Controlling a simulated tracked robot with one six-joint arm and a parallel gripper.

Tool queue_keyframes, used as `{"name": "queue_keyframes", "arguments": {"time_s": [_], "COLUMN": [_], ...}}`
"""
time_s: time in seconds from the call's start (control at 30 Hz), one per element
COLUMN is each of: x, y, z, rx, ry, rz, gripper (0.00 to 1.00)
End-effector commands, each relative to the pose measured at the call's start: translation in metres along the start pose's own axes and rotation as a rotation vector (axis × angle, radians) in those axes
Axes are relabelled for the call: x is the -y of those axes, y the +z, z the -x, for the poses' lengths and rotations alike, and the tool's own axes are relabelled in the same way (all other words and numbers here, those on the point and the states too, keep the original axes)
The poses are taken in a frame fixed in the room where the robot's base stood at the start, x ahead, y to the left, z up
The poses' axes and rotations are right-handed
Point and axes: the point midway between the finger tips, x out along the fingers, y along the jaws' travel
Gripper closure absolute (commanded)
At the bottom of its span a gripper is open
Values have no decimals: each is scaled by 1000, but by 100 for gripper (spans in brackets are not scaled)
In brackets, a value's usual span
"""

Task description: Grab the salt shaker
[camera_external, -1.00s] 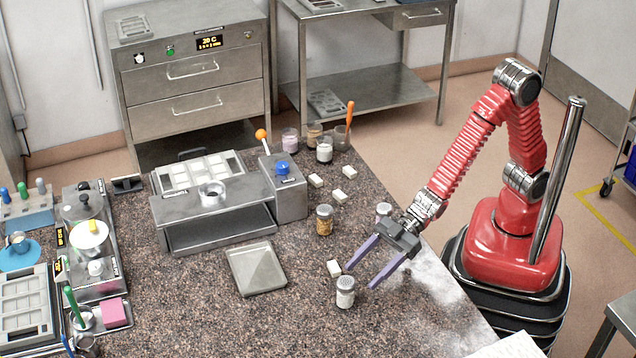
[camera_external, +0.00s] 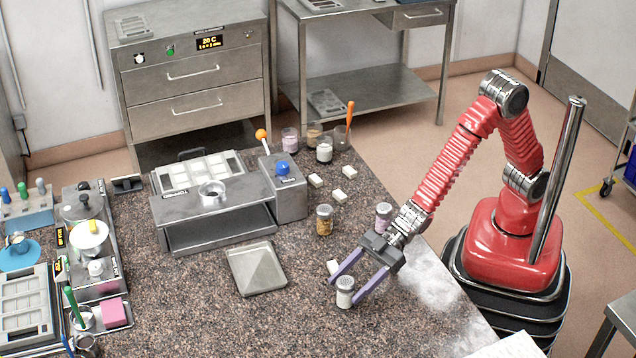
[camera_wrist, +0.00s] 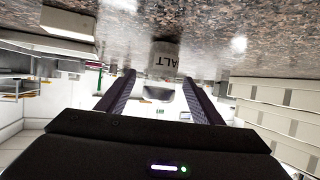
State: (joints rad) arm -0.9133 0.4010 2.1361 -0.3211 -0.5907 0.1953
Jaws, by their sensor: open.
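The salt shaker (camera_external: 345,286) stands upright near the front of the speckled worktop, a small jar with a grey cap. In the wrist view its label (camera_wrist: 166,58) shows the letters "ALT" beyond the fingertips, roughly centred between them. My gripper (camera_external: 345,295) is open, with its two purple fingers low over the worktop. In the outside view the fingertips lie on either side of the shaker. I cannot tell whether either finger touches it. The wrist view (camera_wrist: 162,78) shows both dark fingers apart with nothing held.
A white block (camera_external: 333,267) lies close beside the left finger; it also shows in the wrist view (camera_wrist: 68,24). A pink-filled shaker (camera_external: 383,212) stands behind my wrist and an amber jar (camera_external: 324,220) farther back. A grey pyramid plate (camera_external: 257,268) lies left, with bare worktop between.

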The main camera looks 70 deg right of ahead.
Motion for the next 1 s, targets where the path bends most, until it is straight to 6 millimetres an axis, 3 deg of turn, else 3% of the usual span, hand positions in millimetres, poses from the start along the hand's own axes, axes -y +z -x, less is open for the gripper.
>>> {"name": "queue_keyframes", "arguments": {"time_s": [0.2, 0.73, 1.0], "x": [1, 0, 0], "y": [1, 0, 0], "z": [-16, -16, -16], "rx": [2, 1, 1], "ry": [-1, 0, 0], "rz": [0, 0, 0], "gripper": [40, 40, 57]}}
